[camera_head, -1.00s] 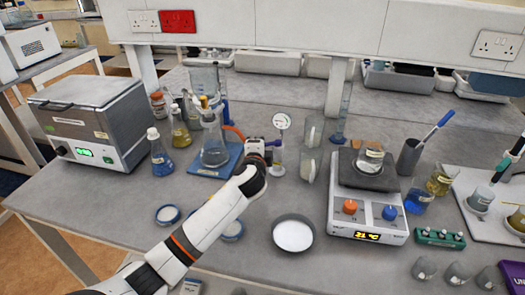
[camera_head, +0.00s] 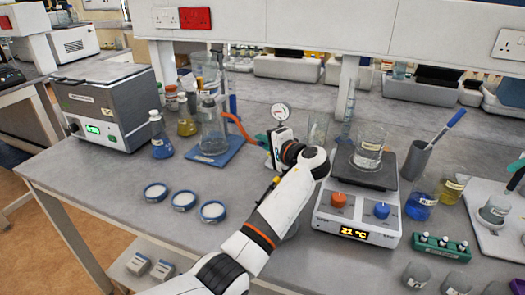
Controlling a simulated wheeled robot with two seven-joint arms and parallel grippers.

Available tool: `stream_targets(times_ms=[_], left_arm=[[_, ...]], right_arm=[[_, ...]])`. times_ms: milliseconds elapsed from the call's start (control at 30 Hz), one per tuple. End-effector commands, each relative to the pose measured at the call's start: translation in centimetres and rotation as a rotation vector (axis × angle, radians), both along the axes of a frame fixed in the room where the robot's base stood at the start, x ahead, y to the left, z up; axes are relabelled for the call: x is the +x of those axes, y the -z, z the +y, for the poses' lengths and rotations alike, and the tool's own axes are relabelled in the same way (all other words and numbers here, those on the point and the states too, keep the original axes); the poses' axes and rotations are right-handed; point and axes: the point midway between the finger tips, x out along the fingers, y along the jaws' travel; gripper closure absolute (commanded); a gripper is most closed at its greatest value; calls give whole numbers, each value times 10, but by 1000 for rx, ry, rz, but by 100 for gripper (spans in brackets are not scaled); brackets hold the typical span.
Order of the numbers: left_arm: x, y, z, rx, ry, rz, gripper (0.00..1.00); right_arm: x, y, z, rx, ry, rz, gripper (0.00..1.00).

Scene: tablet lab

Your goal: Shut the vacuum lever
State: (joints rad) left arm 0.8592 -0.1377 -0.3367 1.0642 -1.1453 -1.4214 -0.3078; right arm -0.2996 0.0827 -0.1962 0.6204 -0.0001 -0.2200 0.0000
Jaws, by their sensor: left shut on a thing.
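The vacuum gauge (camera_head: 280,112) has a round white dial and stands at the middle of the bench. An orange hose (camera_head: 239,124) runs toward it from the flask (camera_head: 213,131) on a blue base. My left gripper (camera_head: 277,147) is just below the dial, at the gauge's stand, and is shut on the vacuum lever. The jaws and wrist hide most of the lever, so its angle cannot be told. A small teal part (camera_head: 262,138) shows beside the jaws. My right gripper is not in view.
A hotplate (camera_head: 355,226) with a beaker (camera_head: 368,150) stands close right of my left arm. A clear glass (camera_head: 317,130) is just behind my wrist.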

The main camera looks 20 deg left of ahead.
Motion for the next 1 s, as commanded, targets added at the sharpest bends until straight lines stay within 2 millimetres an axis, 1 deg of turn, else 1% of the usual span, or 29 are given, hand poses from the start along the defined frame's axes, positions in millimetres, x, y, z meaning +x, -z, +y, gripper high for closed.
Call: stream_targets(times_ms=[33, 100, 300, 567, 900, 933, 1000], left_arm=[[1, 5, -1, -2, -28, 1, 100], [0, 4, -1, -2, -67, 1, 100], [0, 3, -1, -2, -143, 1, 100], [0, 1, -1, -1, -177, 2, 100], [0, 1, -1, -2, -180, 2, 100], [0, 1, 0, -2, -180, 2, 85], [0, 1, 0, -2, -179, 1, 74]], right_arm=[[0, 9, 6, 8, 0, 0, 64], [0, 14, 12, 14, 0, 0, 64], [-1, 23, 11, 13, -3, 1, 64], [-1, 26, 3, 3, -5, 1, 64], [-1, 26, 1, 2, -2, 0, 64], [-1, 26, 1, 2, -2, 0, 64], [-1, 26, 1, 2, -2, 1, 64]])
